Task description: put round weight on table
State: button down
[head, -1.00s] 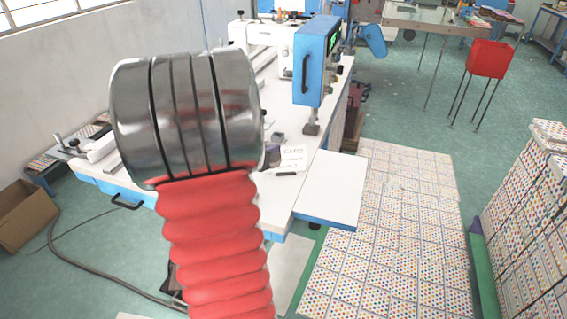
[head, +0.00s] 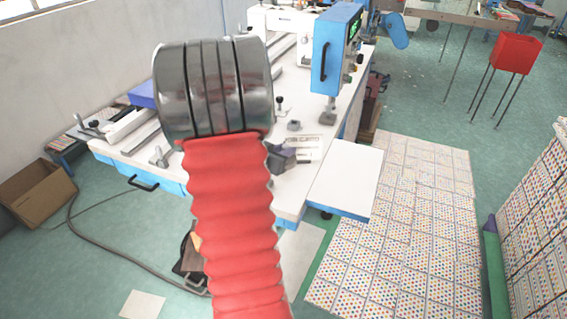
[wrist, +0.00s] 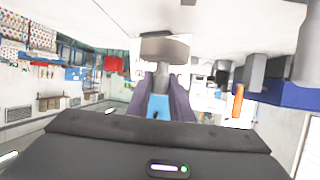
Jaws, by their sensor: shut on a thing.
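The grey round weight (wrist: 165,48) shows in the wrist view, with a narrow stem below its wide disc. My gripper (wrist: 162,88) is shut on it, with a dark finger on each side of the stem. A white surface lies close beyond the disc; I cannot tell whether they touch. In the head view, part of my gripper (head: 283,157) shows beside my red arm sleeve, over the white table (head: 290,190). The weight is hidden there.
A label (head: 308,143) and small metal fittings lie on the tabletop. A white side shelf (head: 345,175) juts out at the right. A cardboard box (head: 38,195) and a red bin (head: 515,52) stand apart.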

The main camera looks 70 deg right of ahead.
jog(key=shift+r, duration=0.1)
jog(key=shift+f, duration=2.1)
jog(key=c, duration=1.6)
grip_release()
jog(key=shift+f, duration=0.15)
jog(key=shift+w+a+r, duration=0.15)
jog(key=shift+a+r, duration=0.15)
jog(key=shift+a, duration=0.05)
jog(key=v, duration=1.1)
jog(key=shift+a+r, duration=0.1)
